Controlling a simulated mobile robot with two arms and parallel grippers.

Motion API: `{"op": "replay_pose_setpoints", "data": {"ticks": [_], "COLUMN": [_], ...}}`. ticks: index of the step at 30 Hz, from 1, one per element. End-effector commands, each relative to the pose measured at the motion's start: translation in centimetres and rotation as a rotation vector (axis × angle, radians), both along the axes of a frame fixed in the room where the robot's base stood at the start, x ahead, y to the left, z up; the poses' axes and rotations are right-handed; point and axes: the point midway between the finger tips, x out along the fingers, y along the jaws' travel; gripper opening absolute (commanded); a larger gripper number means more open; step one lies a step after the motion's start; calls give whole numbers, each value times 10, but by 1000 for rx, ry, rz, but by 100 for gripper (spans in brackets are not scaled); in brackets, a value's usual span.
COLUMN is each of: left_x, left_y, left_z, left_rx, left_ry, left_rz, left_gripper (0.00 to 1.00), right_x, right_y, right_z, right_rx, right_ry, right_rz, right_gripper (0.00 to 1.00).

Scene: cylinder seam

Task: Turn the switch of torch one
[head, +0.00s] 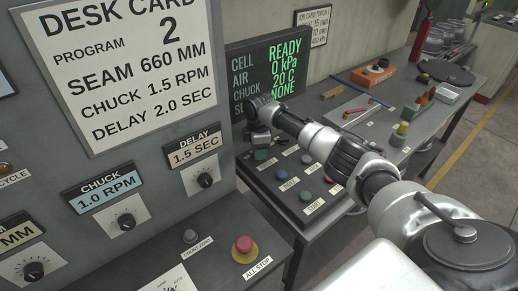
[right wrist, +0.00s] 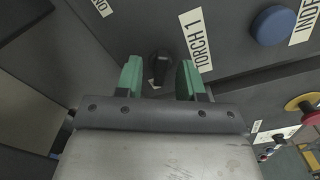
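The torch one switch (right wrist: 160,66) is a black knob on the dark panel, beside its "TORCH 1" label (right wrist: 195,38). My right gripper (right wrist: 159,75) is open, and its two green fingers stand on either side of the knob with a visible gap to each. I cannot tell how far down over the knob they reach. In the head view my right gripper (head: 260,150) points down at the far left part of the button console, and the switch is hidden behind it. My left gripper is not in view.
A blue button (right wrist: 272,25) sits beside the switch in the right wrist view. The console also has a green button (head: 307,196) and a red one (head: 330,180). A green-lettered display (head: 270,72) stands close behind my right gripper. A red all-stop button (head: 244,244) is nearer.

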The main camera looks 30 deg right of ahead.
Motion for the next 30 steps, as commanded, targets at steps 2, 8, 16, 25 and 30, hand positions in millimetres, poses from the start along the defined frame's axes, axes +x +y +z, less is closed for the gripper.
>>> {"op": "replay_pose_setpoints", "data": {"ticks": [2,8,16,25,30], "left_x": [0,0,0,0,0], "left_y": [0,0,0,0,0], "left_z": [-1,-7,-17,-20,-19], "left_rx": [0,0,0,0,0], "left_ry": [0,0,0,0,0], "left_rz": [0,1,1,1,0], "left_gripper": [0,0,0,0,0], "right_x": [0,1,1,0,0], "right_y": [0,-1,0,0,0], "right_z": [3,33,85,108,108], "right_rx": [0,0,-1,0,0], "right_ry": [0,-5,-5,-1,-1], "right_rz": [0,1,1,0,0], "right_gripper": [38,38,38,38,38]}}
